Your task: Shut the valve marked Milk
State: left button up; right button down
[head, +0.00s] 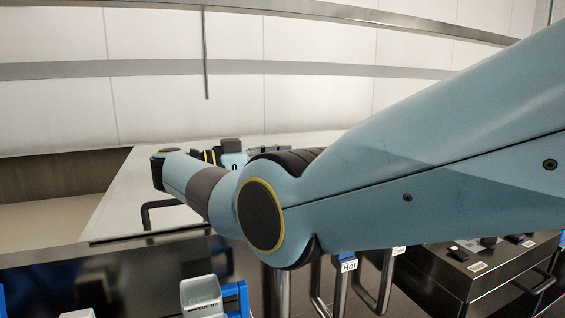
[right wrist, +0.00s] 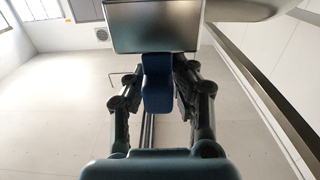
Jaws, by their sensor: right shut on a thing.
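My right arm crosses the head view from the right and hides much of the middle. In the right wrist view, my right gripper (right wrist: 157,92) is shut on a blue handle-like piece (right wrist: 157,80). That piece sits just below a dark box-shaped body (right wrist: 152,28). I cannot read any label on it, so I cannot tell whether it is the Milk valve. No Milk marking is legible in either view. My left gripper is not in view.
A pale worktop (head: 118,203) with a bent dark rail (head: 146,213) lies behind my arm. A pipe label reads Hot (head: 348,266). A dark box (head: 470,270) stands at lower right. A grey fitting with a blue part (head: 201,292) is at the bottom.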

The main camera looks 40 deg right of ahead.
jog(key=c, duration=1.2)
grip_release()
jog(key=shift+o, duration=0.2)
notch_tip(320, 180, up, 10)
jog(key=shift+d, duration=0.1)
